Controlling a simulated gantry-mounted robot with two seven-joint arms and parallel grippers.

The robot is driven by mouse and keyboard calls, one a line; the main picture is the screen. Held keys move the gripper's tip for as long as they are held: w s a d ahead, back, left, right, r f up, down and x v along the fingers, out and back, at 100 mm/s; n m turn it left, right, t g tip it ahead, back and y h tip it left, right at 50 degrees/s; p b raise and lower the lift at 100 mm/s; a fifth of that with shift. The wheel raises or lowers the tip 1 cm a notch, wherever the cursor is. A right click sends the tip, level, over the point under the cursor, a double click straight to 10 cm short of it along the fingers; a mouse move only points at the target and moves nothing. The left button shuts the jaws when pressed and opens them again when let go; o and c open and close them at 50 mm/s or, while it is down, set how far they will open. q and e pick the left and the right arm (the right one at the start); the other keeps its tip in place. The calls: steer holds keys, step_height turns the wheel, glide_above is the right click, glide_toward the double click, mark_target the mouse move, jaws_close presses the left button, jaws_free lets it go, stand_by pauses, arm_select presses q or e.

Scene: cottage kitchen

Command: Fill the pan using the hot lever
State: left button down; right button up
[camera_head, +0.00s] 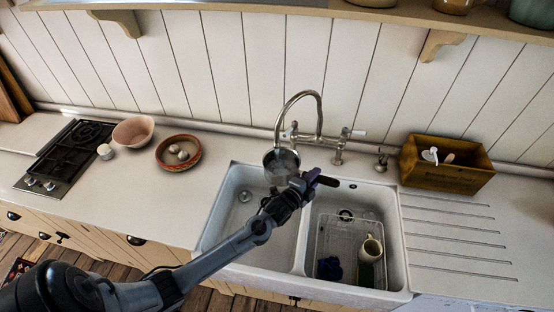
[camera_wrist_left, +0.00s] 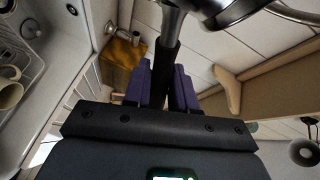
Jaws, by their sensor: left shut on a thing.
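My left gripper (camera_head: 301,186) is over the sink's central divider, shut on the dark handle of a metal pan (camera_head: 281,161). In the left wrist view the purple fingers (camera_wrist_left: 166,88) close around the black handle (camera_wrist_left: 167,62). The pan is held above the left basin, under the spout of the arched metal tap (camera_head: 303,97). The tap has a lever on each side; the right lever (camera_head: 358,132) has a white grip, and the left lever (camera_head: 285,133) is partly hidden by the spout. I cannot tell whether water is running. My right gripper is not in view.
The white double sink (camera_head: 232,170) has a wire rack (camera_head: 322,232) in its right basin, holding a cream mug (camera_head: 371,250) and a blue cloth (camera_head: 329,268). A wooden box (camera_head: 447,176) stands on the right counter. A terracotta dish (camera_head: 164,163), pink bowl (camera_head: 133,131) and hob (camera_head: 70,150) are left.

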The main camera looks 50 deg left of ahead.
arm_select(q)
steer(key=shift+w+a+b, duration=0.15)
steer(key=shift+w+a, duration=0.25)
steer(key=shift+a, duration=0.35)
steer(key=shift+w+a+b, duration=0.15)
steer(key=shift+w+a, duration=0.2)
steer(key=shift+a, duration=0.4)
steer(key=shift+w+a+b, duration=0.15)
steer(key=shift+w+a, duration=0.25)
steer(key=shift+a, duration=0.35)
stand_by(1.8)
